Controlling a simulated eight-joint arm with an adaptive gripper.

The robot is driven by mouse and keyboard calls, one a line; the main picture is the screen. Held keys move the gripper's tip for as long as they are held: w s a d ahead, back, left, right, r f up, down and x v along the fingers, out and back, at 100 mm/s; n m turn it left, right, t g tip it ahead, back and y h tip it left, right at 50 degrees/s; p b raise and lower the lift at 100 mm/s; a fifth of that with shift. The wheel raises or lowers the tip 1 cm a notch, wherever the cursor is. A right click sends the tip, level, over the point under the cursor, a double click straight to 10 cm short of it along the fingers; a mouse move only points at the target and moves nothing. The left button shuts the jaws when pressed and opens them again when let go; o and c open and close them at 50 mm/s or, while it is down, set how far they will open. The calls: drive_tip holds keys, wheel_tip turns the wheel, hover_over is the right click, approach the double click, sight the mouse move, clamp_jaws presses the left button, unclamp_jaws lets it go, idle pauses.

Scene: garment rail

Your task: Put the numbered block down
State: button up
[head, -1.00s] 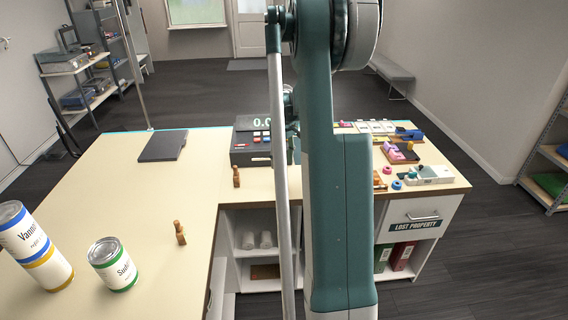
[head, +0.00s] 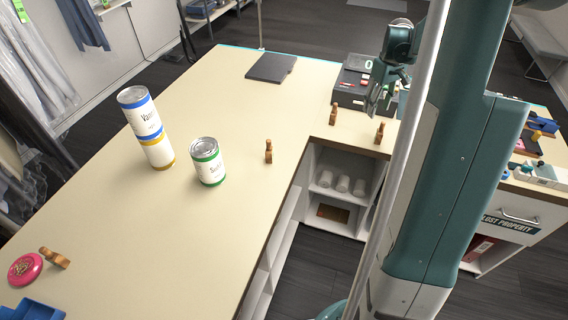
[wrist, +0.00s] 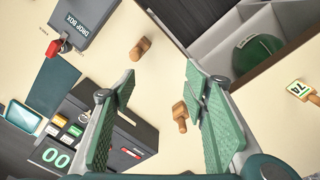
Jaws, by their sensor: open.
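A small plate numbered 74 (wrist: 303,92) with a yellow-green border shows at the right edge of the wrist view. Brown wood adjoins it, partly cut off. From its place it may be the wooden piece (head: 268,150) near the counter's inner edge in the head view, where no number shows. My gripper (wrist: 160,80) is open and empty, above the counter by the register; it also shows in the head view (head: 378,100). One wooden piece (wrist: 180,117) appears between the fingers, below them on the counter. Another (wrist: 141,48) stands beyond the fingertips. No number is readable on these two.
A cash register (wrist: 110,130) and a grey drop box (wrist: 85,20) stand close to my gripper. Two stacked cans (head: 147,128) and a single can (head: 207,162) stand on the left counter (head: 190,230). A pink disc (head: 25,268) lies at front left. Open shelves (head: 340,185) sit under the edge.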

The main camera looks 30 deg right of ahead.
drive_tip(key=s+a+r+t, duration=0.15)
drive_tip(key=a+r, duration=0.35)
drive_tip(key=a, duration=0.5)
drive_tip(key=s+a+r+t, duration=0.15)
drive_tip(key=a+r, duration=0.25)
drive_tip(key=a, duration=0.6)
drive_tip(key=s+a+r, duration=0.2)
drive_tip(key=a+r, duration=0.3)
drive_tip(key=a, duration=0.6)
drive_tip(key=s+a+f+t, duration=0.1)
drive_tip(key=s+a+t, duration=0.1)
drive_tip(key=s+a, duration=0.6)
drive_tip(key=s+a+f+t, duration=0.1)
drive_tip(key=s+a, duration=0.7)
drive_tip(key=a, duration=0.4)
drive_tip(key=shift+a+t, duration=0.4)
drive_tip(key=shift+c, duration=0.7)
